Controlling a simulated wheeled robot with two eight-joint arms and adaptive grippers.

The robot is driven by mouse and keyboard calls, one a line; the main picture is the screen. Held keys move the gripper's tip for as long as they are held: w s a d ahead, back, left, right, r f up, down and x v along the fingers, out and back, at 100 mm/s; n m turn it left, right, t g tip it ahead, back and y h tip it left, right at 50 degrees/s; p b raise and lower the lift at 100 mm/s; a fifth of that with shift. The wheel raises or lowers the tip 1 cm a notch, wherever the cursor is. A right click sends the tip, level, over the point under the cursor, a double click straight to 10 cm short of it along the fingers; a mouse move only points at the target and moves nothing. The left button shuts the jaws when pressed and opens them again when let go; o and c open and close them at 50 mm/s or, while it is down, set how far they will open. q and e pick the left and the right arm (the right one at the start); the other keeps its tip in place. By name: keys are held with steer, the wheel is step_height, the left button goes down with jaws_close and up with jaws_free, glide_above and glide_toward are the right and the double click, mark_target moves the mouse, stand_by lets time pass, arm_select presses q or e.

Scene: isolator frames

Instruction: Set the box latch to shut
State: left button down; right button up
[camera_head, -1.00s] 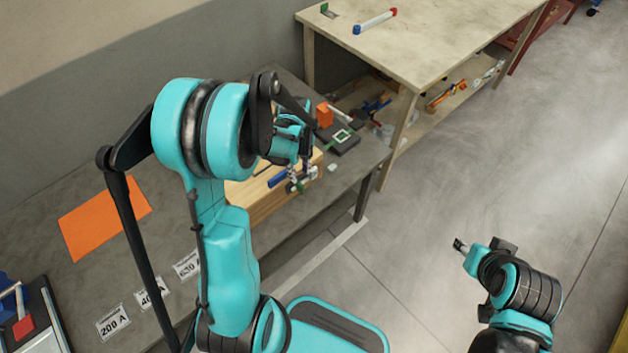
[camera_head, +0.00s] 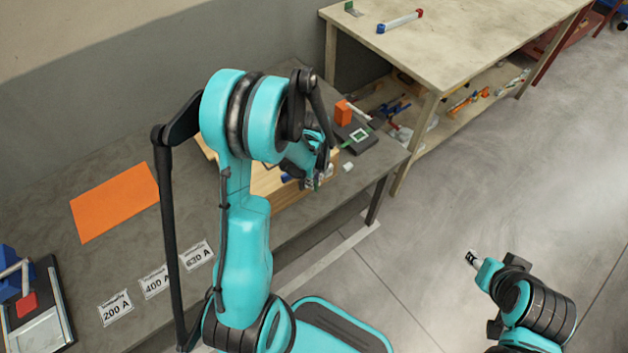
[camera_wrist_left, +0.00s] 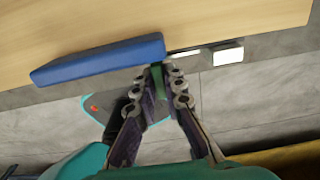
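The light wooden box (camera_head: 292,193) sits on the grey table, partly hidden behind my left arm. Its wooden face (camera_wrist_left: 220,20) fills the top of the left wrist view. A blue bar (camera_wrist_left: 100,60) lies along the box edge, and a small pale metal piece (camera_wrist_left: 228,54) shows to its right. My left gripper (camera_head: 318,180) is at the near right end of the box. In the left wrist view its fingertips (camera_wrist_left: 160,88) are close together, with a dark green strip (camera_wrist_left: 157,78) between them; firm contact is unclear. My right gripper (camera_head: 472,258) hangs over open floor, away from the box.
A black device with an orange block (camera_head: 343,112) stands behind the box. An orange sheet (camera_head: 115,203) and labels (camera_head: 156,282) lie on the table's left part. A taller wooden bench (camera_head: 450,50) stands at the back.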

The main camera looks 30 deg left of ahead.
arm_select(q)
steer(key=shift+w+d, duration=0.35)
steer(key=shift+w, duration=0.4)
steer(key=shift+w+d, duration=0.3)
steer(key=shift+w, duration=0.45)
steer(key=c, duration=1.6)
jaws_free()
step_height(320, 180, up, 12)
